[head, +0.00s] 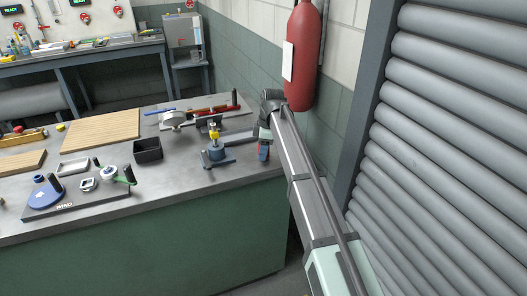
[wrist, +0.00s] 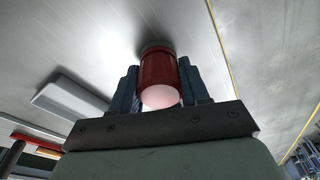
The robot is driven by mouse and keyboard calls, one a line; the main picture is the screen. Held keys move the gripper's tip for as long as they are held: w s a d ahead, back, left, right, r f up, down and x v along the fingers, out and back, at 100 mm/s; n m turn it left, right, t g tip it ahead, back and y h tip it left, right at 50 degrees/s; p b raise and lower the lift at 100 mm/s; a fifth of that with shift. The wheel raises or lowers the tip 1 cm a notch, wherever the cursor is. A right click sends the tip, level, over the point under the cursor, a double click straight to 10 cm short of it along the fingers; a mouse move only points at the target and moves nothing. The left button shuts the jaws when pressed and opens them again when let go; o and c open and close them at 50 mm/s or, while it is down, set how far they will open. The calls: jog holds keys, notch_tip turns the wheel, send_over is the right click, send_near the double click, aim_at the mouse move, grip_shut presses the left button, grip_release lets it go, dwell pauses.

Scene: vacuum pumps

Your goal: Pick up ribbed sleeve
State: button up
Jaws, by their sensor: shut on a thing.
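A red cylindrical piece with a pale, rounded end, which I take for the ribbed sleeve (wrist: 159,75), sits between the two blue fingers of my gripper (wrist: 160,88) in the wrist view. The fingers close on it from both sides. Ribs cannot be made out on it. In the head view my gripper (head: 264,150) is at the right end of the workbench, pointing down near the edge. Whether the sleeve touches the bench cannot be told.
A blue clamp-like fixture (head: 216,155) stands just left of my gripper on the grey bench (head: 120,215). A black bin (head: 148,150) and wooden boards (head: 100,130) lie further left. A red extinguisher (head: 304,60) hangs on the wall behind my arm.

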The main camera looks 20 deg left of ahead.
jog(key=r, duration=0.9)
jog(key=shift+s+a+r, duration=0.1)
jog(key=shift+a+r, duration=0.1)
jog(key=shift+r, duration=0.05)
jog(key=s+a+r+n, duration=0.1)
jog(key=s+a+r, duration=0.45)
jog(key=a, duration=0.35)
notch_tip(320, 180, up, 6)
jog(key=m+t, duration=0.1)
jog(key=m, duration=0.7)
send_over(213, 125)
jog(key=m, duration=0.4)
jog(key=shift+w+a+m+t, duration=0.1)
jog(key=shift+a+m+t, duration=0.05)
jog(key=shift+m+t, duration=0.15)
jog(key=shift+f, duration=0.1)
jog(key=shift+f, duration=2.25)
jog(key=shift+f, duration=1.75)
